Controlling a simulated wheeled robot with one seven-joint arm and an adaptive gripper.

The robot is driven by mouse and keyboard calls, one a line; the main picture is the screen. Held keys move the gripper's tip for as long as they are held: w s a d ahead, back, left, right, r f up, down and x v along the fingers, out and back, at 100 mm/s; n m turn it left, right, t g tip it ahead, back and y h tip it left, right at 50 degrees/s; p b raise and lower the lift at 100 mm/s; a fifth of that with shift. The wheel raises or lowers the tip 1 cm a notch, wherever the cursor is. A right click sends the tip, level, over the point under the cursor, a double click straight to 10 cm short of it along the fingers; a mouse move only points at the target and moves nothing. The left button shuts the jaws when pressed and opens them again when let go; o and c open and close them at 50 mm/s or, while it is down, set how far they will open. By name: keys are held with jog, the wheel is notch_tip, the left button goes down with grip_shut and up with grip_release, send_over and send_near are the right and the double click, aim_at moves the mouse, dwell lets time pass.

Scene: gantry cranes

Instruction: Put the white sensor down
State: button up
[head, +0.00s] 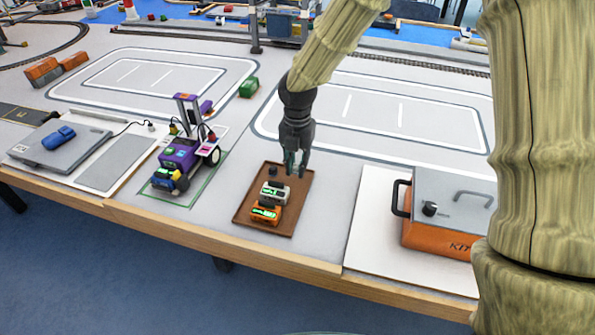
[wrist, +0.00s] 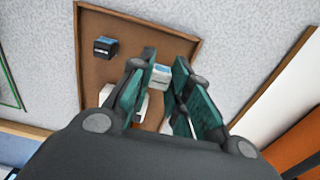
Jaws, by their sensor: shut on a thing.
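My gripper (head: 296,163) hangs over the right back part of a shallow brown tray (head: 302,194) on the table. In the wrist view my teal fingers (wrist: 163,72) are shut on the white sensor (wrist: 160,77), a small white block with a bluish top, partly hidden by the fingers. In the head view the fingers hide it. The wrist view shows brown tray floor around it; I cannot tell whether it touches the floor. A small dark cube (head: 272,171) stands in the tray to the left, also in the wrist view (wrist: 105,47).
A white device (head: 275,192) and an orange device (head: 265,213) with green displays sit in the tray. A purple wheeled vehicle (head: 180,157) stands left. An orange case with a grey lid (head: 440,214) stands right. Bare tabletop lies behind the tray.

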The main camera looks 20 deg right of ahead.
aim_at(297, 165)
jog(key=shift+f, duration=1.4)
jog(key=shift+f, duration=0.1)
jog(key=o, duration=0.9)
notch_tip(297, 165, up, 12)
jog(key=shift+d+r, duration=0.1)
